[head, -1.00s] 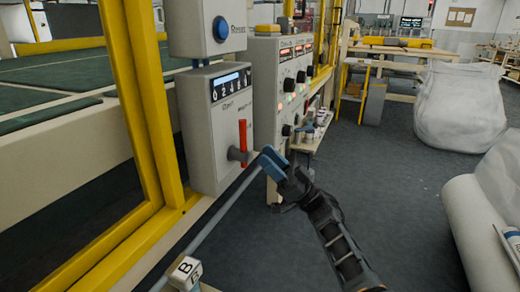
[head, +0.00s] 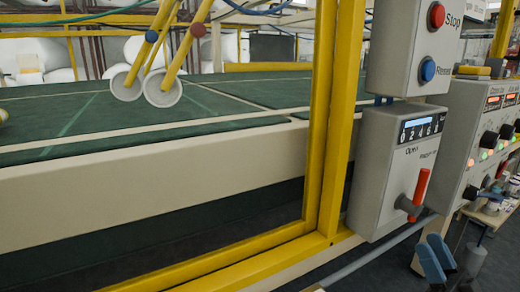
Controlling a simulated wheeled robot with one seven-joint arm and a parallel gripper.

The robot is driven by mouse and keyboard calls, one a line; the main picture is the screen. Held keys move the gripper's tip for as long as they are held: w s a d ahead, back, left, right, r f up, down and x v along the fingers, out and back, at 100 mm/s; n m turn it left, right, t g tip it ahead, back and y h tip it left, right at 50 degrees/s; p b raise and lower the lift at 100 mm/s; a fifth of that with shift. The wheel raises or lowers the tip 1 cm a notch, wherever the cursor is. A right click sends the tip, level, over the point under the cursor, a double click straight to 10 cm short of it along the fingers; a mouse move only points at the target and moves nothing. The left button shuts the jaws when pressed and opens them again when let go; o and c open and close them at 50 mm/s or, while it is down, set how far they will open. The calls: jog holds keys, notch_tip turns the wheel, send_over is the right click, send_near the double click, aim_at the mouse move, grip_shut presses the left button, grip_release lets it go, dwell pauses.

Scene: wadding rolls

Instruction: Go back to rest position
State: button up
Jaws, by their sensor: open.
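My gripper (head: 436,262) is at the lower right of the head view, with its blue fingers apart and nothing between them. It is below and a little right of the grey control box (head: 392,170), apart from it. The box carries a red lever (head: 421,186), which points upward, and a small display (head: 421,128). Most of my arm is out of the frame.
A yellow frame post (head: 330,120) stands left of the box, with a long machine bed with green panels (head: 150,125) behind it. A box with a red Stop button (head: 437,15) hangs above. A panel with knobs (head: 490,140) is at the right.

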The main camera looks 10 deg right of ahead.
jog(key=s+a+f+m+g+h, duration=0.1)
jog(key=s+a+f+m+h, duration=0.3)
jog(key=s+a+h, duration=0.3)
jog(key=s+a+f+m+g+h, duration=0.1)
jog(key=s+a+f+m+h, duration=0.2)
jog(key=s+a+h, duration=0.35)
jog(key=s+a+r+n+g+y, duration=0.2)
jog(key=s+g, duration=0.2)
jog(key=s, duration=0.8)
jog(key=s+a+r+n+g+y, duration=0.25)
jog(key=s+g, duration=0.25)
jog(key=s, duration=0.7)
notch_tip(320, 180, up, 20)
jog(key=p, duration=2.1)
jog(key=shift+w+a+r+m+h+p, duration=0.15)
jog(key=shift+w+a+m+h+p, duration=0.05)
jog(key=shift+w+m+h+p, duration=0.2)
